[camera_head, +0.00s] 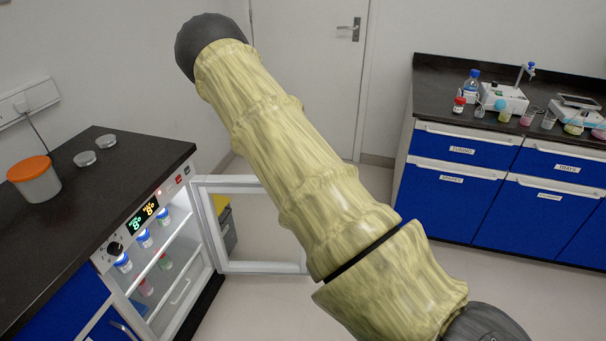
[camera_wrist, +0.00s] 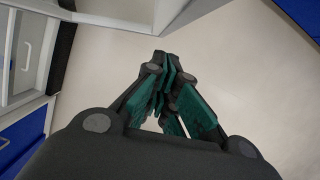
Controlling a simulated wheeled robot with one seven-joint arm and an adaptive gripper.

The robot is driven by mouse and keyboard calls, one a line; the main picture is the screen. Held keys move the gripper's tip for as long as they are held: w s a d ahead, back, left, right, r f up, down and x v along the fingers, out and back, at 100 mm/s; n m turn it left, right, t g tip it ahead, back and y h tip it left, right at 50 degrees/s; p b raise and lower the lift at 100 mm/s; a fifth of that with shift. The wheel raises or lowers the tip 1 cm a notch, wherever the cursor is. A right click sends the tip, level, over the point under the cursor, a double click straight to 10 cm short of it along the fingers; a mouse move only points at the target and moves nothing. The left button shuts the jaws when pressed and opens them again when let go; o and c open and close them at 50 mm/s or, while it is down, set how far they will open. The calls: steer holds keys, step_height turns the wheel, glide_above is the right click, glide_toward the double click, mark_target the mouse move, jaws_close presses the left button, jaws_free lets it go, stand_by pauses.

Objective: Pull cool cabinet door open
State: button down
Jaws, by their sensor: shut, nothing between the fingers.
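The cool cabinet (camera_head: 168,262) is built in under the dark counter at left in the head view. Its lit shelves and several small bottles with blue caps show inside. Its white-framed glass door (camera_head: 262,268) stands swung wide open to the right, partly hidden behind my arm. My gripper (camera_wrist: 163,66) shows in the wrist view, shut and empty over the pale floor. White cabinet parts (camera_wrist: 112,10) show at the upper left there, apart from the fingers. My gripper is not visible in the head view.
An orange-lidded tub (camera_head: 36,184) and two small dishes stand on the left counter (camera_head: 130,158). A blue-fronted bench (camera_head: 440,202) with lab items stands at right. A closed room door (camera_head: 310,70) is at the back. Open floor lies between the counters.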

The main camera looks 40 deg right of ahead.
steer(key=p+v, duration=0.8)
steer(key=v, duration=0.2)
stand_by(0.4)
steer(key=shift+d, duration=0.1)
